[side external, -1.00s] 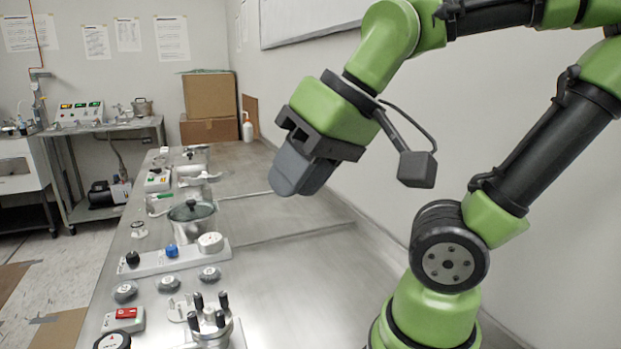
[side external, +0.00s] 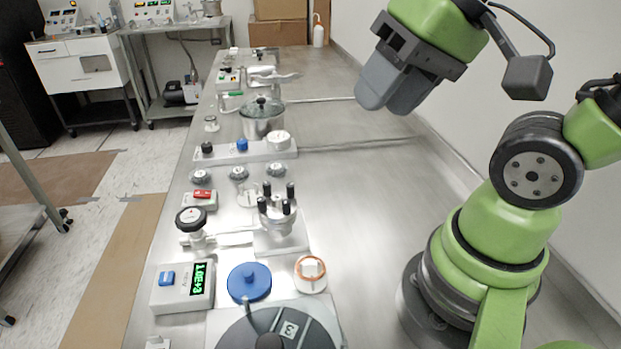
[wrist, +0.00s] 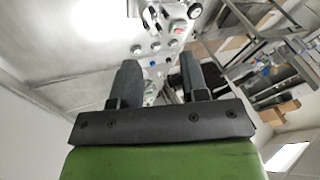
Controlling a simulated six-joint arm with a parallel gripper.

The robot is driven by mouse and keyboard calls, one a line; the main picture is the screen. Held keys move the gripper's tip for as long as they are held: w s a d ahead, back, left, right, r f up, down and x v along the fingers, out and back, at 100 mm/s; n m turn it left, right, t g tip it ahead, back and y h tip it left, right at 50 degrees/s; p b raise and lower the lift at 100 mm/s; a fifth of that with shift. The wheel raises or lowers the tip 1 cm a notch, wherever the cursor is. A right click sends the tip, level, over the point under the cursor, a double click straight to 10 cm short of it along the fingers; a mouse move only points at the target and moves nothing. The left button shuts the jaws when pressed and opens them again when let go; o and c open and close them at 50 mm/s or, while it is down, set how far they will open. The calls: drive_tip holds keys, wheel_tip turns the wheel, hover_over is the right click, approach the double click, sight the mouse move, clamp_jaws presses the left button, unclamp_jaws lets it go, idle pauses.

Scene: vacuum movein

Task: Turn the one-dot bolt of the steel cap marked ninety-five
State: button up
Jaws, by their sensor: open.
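A steel fitting with several upright black-topped posts (side external: 277,212) stands on the bench in the side external view. I cannot read a ninety-five marking or any dots on it, so I cannot tell if it is the named cap. My gripper (side external: 380,95) is high above the bench, to the right of and beyond that fitting, touching nothing. In the wrist view my gripper (wrist: 157,68) shows two dark fingers spread apart with nothing between them. Small bench items appear beyond them, too small to identify.
A lidded pot (side external: 262,122), a strip with black, blue and white knobs (side external: 225,152), a black handwheel (side external: 190,218), a display box (side external: 183,287), a blue disc (side external: 249,282) and a dark round lid marked 3 (side external: 315,338) line the bench. The bench's right side (side external: 365,210) is clear.

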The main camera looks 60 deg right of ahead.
wheel_tip(320, 180, down, 6)
drive_tip(key=w+m+g+y, duration=0.1)
drive_tip(key=m+g+y, duration=0.2)
drive_tip(key=g, duration=0.2)
drive_tip(key=m+t+y, duration=0.5)
drive_tip(key=m+t, duration=0.9)
drive_tip(key=m, duration=0.7)
approach(287, 207)
drive_tip(key=shift+w+d+x, duration=0.1)
drive_tip(key=shift+d+x, duration=0.05)
drive_tip(key=shift+x, duration=1.95)
drive_tip(key=shift+w+d+x, duration=0.1)
drive_tip(key=shift+d+x, duration=0.05)
drive_tip(key=shift+x, duration=1.95)
drive_tip(key=shift+r, duration=0.1)
clamp_jaws()
